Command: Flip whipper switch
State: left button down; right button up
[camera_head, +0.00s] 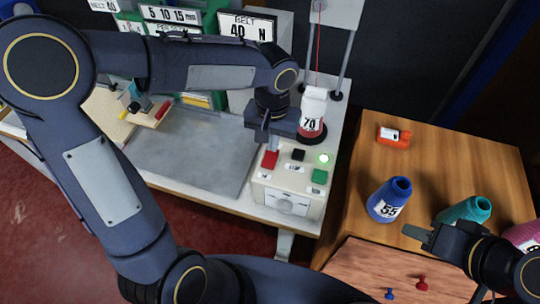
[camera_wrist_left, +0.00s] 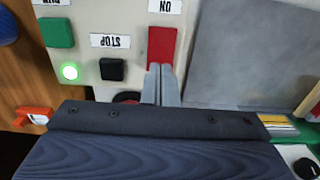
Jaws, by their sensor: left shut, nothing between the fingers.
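A cream control box (camera_head: 286,204) on the white table carries a red switch (camera_head: 269,159), a black button (camera_head: 298,154) and a green button (camera_head: 319,176). A round green lamp (camera_head: 324,158) is lit. The red switch also shows in the left wrist view (camera_wrist_left: 161,46), beside an upside-down "ON" label. My left gripper (camera_head: 273,144) is shut and empty, pointing down at the red switch. In the wrist view its fingertips (camera_wrist_left: 160,70) overlap the switch's near end; contact cannot be told. My right gripper (camera_head: 422,234) is over the wooden table, its opening unclear.
A red-and-white cone (camera_head: 312,128) labelled 70 stands behind the box. A grey plate (camera_head: 190,150) lies to its left. The wooden table holds a blue cone (camera_head: 389,200), a teal cone (camera_head: 467,210) and an orange item (camera_head: 394,137).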

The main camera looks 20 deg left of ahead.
pick_arm(q)
jog(key=shift+f+b, duration=0.55)
jog(key=shift+f, duration=0.2)
jog(key=shift+r, duration=0.1)
jog(key=shift+r+p, duration=2.8)
jog(key=shift+r, duration=0.7)
jog(key=s+a+r+n+t+h, duration=0.1)
jog(key=s+a, duration=0.3)
jog(key=s, duration=0.4)
jog(key=s+a+r+n+t+h, duration=0.1)
jog(key=s+a+t, duration=0.3)
jog(key=s, duration=0.4)
jog(key=shift+a+r+t+h, duration=0.3)
jog(key=shift+a+r+h, duration=0.3)
jog(key=shift+h, duration=0.3)
